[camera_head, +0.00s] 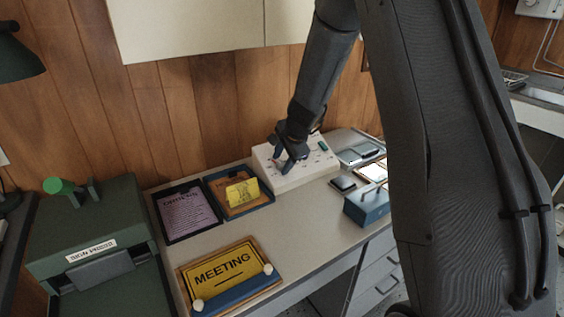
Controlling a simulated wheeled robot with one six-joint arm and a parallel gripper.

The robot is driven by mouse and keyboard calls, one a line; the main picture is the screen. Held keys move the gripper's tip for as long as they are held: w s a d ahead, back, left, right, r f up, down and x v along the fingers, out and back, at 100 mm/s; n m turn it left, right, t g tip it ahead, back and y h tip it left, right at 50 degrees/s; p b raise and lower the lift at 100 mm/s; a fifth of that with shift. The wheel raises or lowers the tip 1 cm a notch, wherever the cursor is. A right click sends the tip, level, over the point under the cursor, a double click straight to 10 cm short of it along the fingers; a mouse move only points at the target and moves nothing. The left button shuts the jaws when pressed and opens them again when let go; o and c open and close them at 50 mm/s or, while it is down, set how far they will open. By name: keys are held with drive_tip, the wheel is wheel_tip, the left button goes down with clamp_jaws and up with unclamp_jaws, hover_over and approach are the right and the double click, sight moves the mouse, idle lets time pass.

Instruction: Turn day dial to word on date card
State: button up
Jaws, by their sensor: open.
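A cream control box (310,175) with small markings and knobs on its sloped top stands on the desk against the wood wall. My gripper (283,166) reaches down over its left part, open, with its fingers at or just above the top. It hides part of the box's face, and I cannot make out the day dial or its setting. A small folded yellow card (242,193) stands in a blue-rimmed tray (266,205) left of the box. It may be the date card, but its writing is too small to read.
A yellow MEETING sign (222,270) lies at the front with a blue bar along it. A dark-framed pink sheet (186,213) lies behind it. A green machine (90,235) stands at left. A blue box with a handle (368,205) and dark devices (342,184) sit at right. The middle desk is clear.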

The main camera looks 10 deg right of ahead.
drive_tip(key=c, duration=1.1)
drive_tip(key=shift+o, duration=0.2)
drive_tip(key=n+b, duration=0.4)
drive_tip(key=b, duration=0.1)
drive_tip(key=shift+f, duration=0.15)
drive_tip(key=n+b, duration=0.5)
drive_tip(key=shift+n+b, duration=0.3)
drive_tip(key=shift+b, duration=0.05)
